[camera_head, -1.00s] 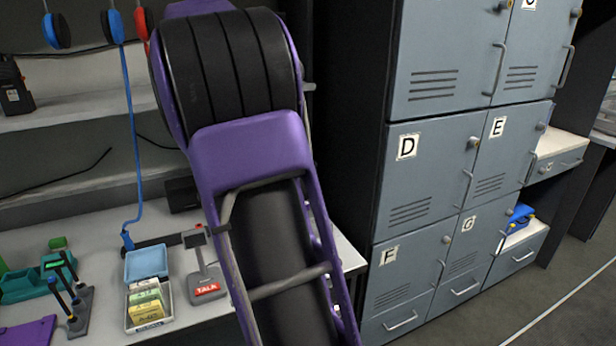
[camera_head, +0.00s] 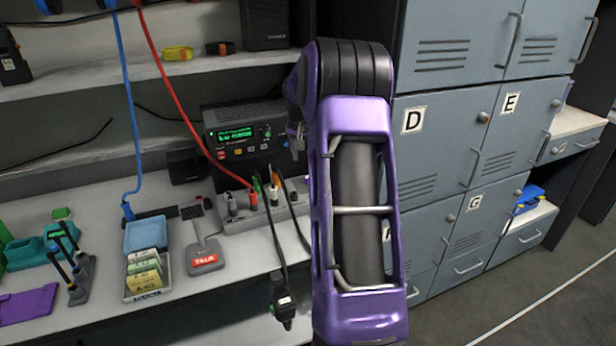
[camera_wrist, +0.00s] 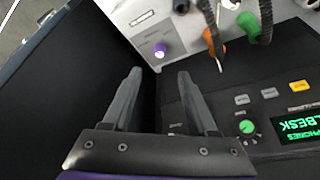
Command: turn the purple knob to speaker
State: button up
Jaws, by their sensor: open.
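The small purple knob (camera_wrist: 160,49) sits on a light grey panel (camera_wrist: 150,28) in the wrist view, just beyond my fingertips. Its small labels are too blurred to read, so I cannot tell its setting. My gripper (camera_wrist: 160,74) is open and empty, with its two fingers on either side of the line to the knob and apart from it. In the head view my gripper (camera_head: 297,138) is small and partly hidden beside my purple arm, in front of the radio's right end.
The black radio (camera_head: 243,132) has a green display and a green knob (camera_wrist: 247,127). Orange and green plugs (camera_wrist: 249,25) with cables stand beside the purple knob. A red cable (camera_head: 190,115) hangs across the radio's front. Grey lockers (camera_head: 430,155) stand at right.

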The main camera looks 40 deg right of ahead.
jog(key=x, duration=1)
jog(key=shift+f+b, duration=0.25)
jog(key=shift+b, duration=0.05)
grip_shut()
